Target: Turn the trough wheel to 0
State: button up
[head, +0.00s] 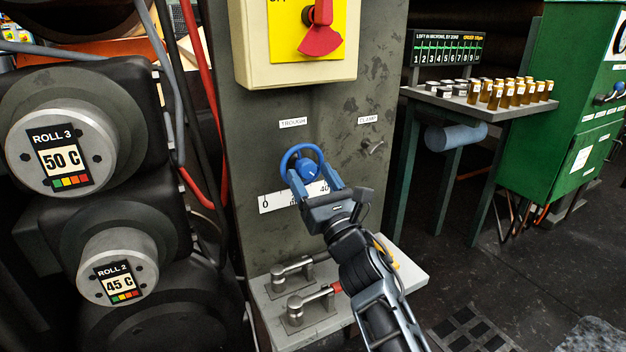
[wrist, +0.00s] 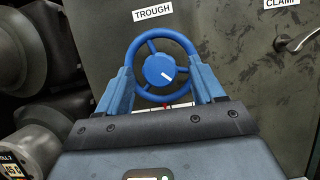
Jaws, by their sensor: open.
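The blue trough wheel (head: 293,158) is mounted on the grey column below the TROUGH label (head: 293,123). It also shows in the wrist view (wrist: 160,70), with a short white mark on its hub pointing to the lower right. A white scale plate (head: 273,201) sits below the wheel, with 0 at its left end and 40 toward its right; my gripper hides part of it. In the wrist view a small red pointer (wrist: 166,106) shows at the scale. My gripper (head: 312,183) is open, its two blue fingers on either side of the wheel's lower rim. I cannot tell whether they touch it.
A clamp handle (head: 373,148) sticks out right of the wheel. A yellow panel with a red switch (head: 320,35) is above. A ledge with metal levers (head: 295,300) is below. Rolls (head: 62,160) stand left; a table of bottles (head: 470,98) stands right.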

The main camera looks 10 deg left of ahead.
jog(key=c, duration=1.1)
jog(key=shift+o, duration=0.2)
jog(key=shift+f+m+b, duration=0.15)
jog(key=shift+m+b, duration=0.25)
jog(key=shift+b, duration=0.1)
